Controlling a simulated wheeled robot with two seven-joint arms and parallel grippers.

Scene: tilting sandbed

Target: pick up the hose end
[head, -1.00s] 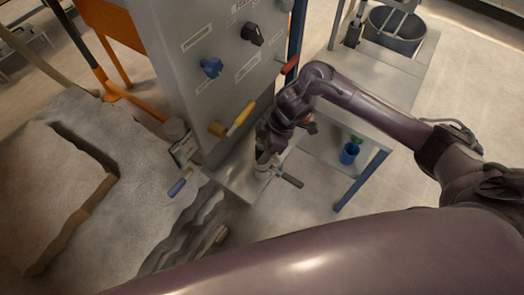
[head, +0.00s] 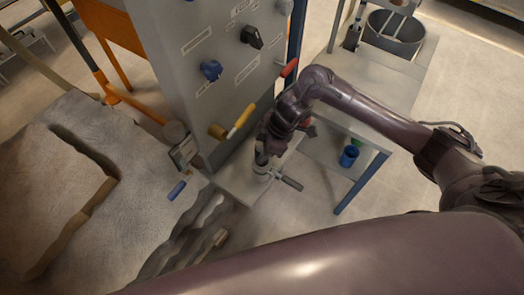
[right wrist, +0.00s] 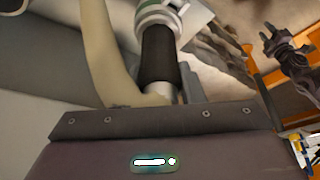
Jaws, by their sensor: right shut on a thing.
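My right gripper (head: 264,157) is low at the foot of the grey control panel, shut on what looks like the hose end (head: 262,168), a pale fitting mostly covered by the jaws. In the right wrist view the hose end (right wrist: 158,55) shows as a dark cylindrical grip with a metal collar and a white and green ring. A beige curved tube (right wrist: 105,50), apparently the hose, runs beside it. The fingertips are hidden in the wrist view. A dark lever handle (head: 291,184) sticks out to the right beside the fitting.
The grey panel (head: 192,90) with knobs and a yellow-handled valve (head: 240,120) stands just left of my right arm. The sandbed (head: 125,215) lies to the left. A bench (head: 355,110) with a blue cup (head: 349,156) below stands right.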

